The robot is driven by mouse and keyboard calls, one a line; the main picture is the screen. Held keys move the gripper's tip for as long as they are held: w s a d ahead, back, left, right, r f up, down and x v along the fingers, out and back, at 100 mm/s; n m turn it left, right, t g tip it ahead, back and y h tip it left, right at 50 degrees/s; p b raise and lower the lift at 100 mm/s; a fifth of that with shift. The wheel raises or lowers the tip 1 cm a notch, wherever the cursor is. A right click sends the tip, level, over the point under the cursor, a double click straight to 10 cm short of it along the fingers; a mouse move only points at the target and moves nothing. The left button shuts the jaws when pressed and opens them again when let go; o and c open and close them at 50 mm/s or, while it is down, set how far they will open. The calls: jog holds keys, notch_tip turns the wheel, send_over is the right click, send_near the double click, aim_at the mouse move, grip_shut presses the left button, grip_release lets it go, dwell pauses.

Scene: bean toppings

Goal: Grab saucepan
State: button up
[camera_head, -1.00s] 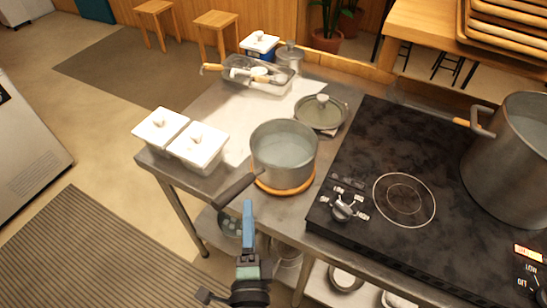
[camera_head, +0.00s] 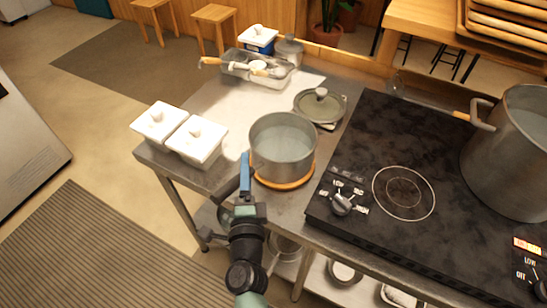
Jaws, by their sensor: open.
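The saucepan (camera_head: 283,150) is grey and open-topped with pale liquid inside. It stands upright on an orange round trivet (camera_head: 287,182) on the metal table, left of the stove. Its dark handle (camera_head: 228,189) points toward the front left, and my gripper partly covers it. My gripper (camera_head: 245,172), with a blue finger showing, is at the handle near the pan's left wall. The gripper is open; I cannot tell whether the handle lies between the fingers.
Two white lidded containers (camera_head: 196,142) stand on the table's left. A lid (camera_head: 320,106) lies behind the saucepan. The black stove (camera_head: 400,150) with a large pot (camera_head: 515,150) is to the right. A clear tray (camera_head: 258,68) with utensils sits at the back.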

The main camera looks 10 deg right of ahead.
grip_shut()
jog(key=shift+r, duration=0.15)
dwell(1.1)
